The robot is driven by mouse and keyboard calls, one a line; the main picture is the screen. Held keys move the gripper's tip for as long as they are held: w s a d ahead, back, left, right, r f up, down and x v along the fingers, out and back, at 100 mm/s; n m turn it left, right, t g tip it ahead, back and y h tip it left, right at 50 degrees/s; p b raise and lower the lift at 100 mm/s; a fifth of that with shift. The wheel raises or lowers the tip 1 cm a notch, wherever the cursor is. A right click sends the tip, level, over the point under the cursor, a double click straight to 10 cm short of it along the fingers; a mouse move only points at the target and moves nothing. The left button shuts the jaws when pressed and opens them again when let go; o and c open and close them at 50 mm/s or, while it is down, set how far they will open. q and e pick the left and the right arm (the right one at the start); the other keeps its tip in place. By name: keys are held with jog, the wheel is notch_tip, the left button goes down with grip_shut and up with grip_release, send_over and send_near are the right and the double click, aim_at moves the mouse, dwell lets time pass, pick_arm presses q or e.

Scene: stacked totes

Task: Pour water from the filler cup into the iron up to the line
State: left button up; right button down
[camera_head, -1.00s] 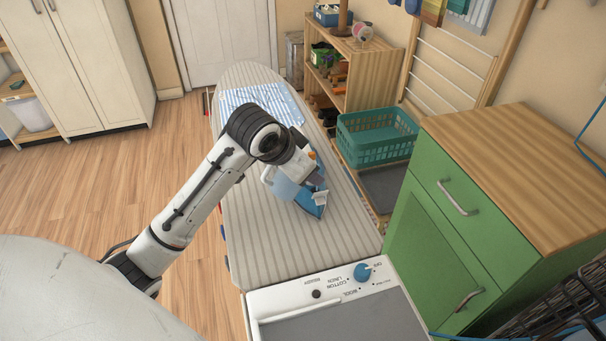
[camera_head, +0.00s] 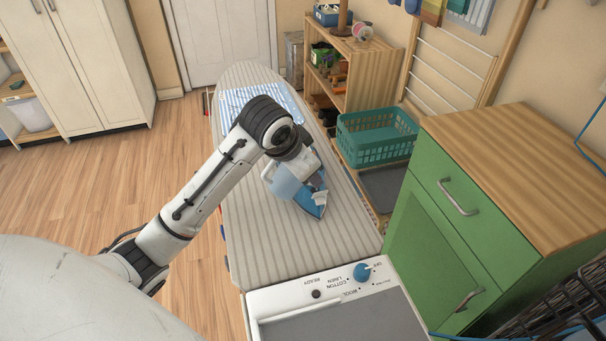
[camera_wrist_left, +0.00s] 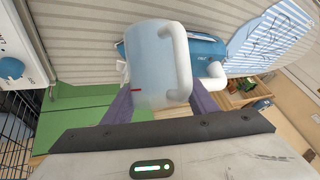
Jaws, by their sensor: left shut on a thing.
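The filler cup (camera_head: 284,184) is pale, translucent blue with a white handle. In the left wrist view the cup (camera_wrist_left: 152,62) fills the middle, with a short red mark low on its wall. My left gripper (camera_wrist_left: 162,103) is shut on the cup, its purple fingers on either side. The blue and white iron (camera_head: 312,204) rests on the ironing board (camera_head: 255,235), just right of the cup in the head view. In the left wrist view the iron (camera_wrist_left: 207,48) is partly hidden behind the cup. The water level and any fill line on the iron cannot be made out. My right gripper is not seen.
A striped blue cloth (camera_head: 240,100) lies at the board's far end. A white control panel with a blue dial (camera_head: 362,273) stands at the near end. A green cabinet (camera_head: 440,230) and a teal basket (camera_head: 375,138) are to the right. The board's near part is clear.

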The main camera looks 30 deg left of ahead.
pick_arm(q)
jog(key=shift+f+m+g+y, duration=0.15)
jog(key=shift+f+g+y, duration=0.25)
jog(key=shift+g, duration=0.3)
jog(key=shift+f+m+g+y, duration=0.2)
jog(key=shift+g+y, duration=0.3)
jog(key=shift+g, duration=0.2)
dwell(3.6)
jog(key=shift+r, duration=0.1)
dwell(0.4)
jog(key=shift+r+t+h, duration=0.4)
jog(key=shift+r+t, duration=0.1)
jog(key=shift+r, duration=0.3)
jog(key=shift+s+r+t+h, duration=0.1)
jog(key=shift+t+h, duration=0.4)
jog(key=shift+t, duration=0.3)
jog(key=shift+r, duration=0.3)
jog(key=shift+t, duration=0.3)
